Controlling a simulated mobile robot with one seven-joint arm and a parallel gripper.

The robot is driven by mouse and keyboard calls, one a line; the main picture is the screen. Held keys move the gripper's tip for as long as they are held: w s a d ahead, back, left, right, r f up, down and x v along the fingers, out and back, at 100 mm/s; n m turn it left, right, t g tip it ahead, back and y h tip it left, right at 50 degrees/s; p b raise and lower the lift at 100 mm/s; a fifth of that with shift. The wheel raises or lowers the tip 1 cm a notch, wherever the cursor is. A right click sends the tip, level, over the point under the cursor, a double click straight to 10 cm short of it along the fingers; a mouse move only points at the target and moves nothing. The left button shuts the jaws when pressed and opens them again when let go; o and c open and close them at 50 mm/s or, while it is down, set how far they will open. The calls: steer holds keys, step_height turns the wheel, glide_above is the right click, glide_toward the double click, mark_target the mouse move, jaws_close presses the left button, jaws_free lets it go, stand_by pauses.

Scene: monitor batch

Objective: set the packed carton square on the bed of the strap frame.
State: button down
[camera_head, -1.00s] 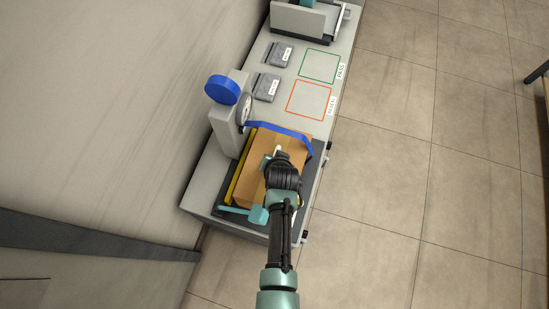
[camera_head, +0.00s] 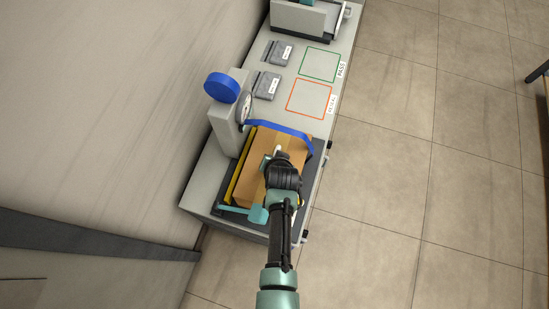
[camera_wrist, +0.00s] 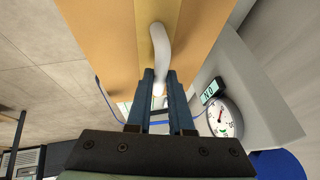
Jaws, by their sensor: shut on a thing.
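The packed carton (camera_head: 252,184), brown with a lighter tape band, lies over the dark bed (camera_head: 288,238) of the strap frame (camera_head: 229,129). My gripper (camera_head: 277,152) is above the carton. In the wrist view my gripper (camera_wrist: 157,82) is shut on a white handle (camera_wrist: 160,45) on the carton's top. The carton (camera_wrist: 98,35) fills the upper part of that view. A yellow strip (camera_head: 236,180) runs along the carton's left side. A blue strap (camera_head: 283,130) arches over its far end. I cannot tell whether the carton's underside touches the bed; my arm hides part of it.
A dial gauge (camera_wrist: 224,121) and small display (camera_wrist: 210,91) are on the frame's post. Beyond the frame, the bench carries two grey packets (camera_head: 266,86), an orange outlined square (camera_head: 309,99) and a green one (camera_head: 319,66). Open floor (camera_head: 430,180) lies right.

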steer(key=shift+w+f+b, duration=0.15)
steer(key=shift+f+b, duration=0.1)
steer(key=shift+b, duration=0.05)
steer(key=c, duration=0.8)
jaws_free()
steer(key=shift+c, duration=0.2)
steer(key=shift+o, duration=0.5)
steer(key=shift+s+f, duration=0.1)
steer(key=shift+s, duration=0.15)
steer(key=a+p+v, duration=0.1)
steer(key=p+v, duration=0.1)
steer(key=v, duration=1.1)
steer(key=shift+w+d, duration=0.2)
steer(key=shift+d, duration=0.3)
